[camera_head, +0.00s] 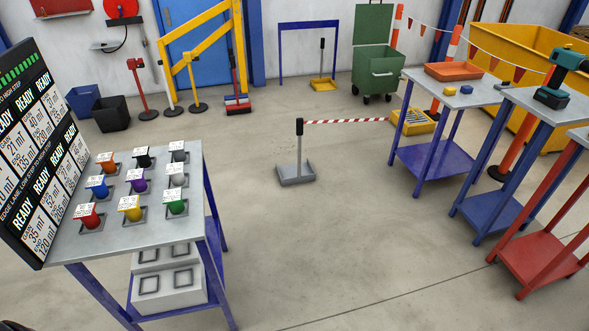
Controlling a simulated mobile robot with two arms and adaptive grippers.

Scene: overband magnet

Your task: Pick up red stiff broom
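A red broom (238,106) stands upright at the back, beside the yellow slanted frame and close to the wall. It has a long thin dark and red handle and a wide head on the floor, with red and blue parts. It is small in the view, so the bristles cannot be made out.
A table (130,238) with several coloured cups stands at the left front. Tables (432,97) line the right. A green bin (378,70) stands at the back. Open floor lies between.

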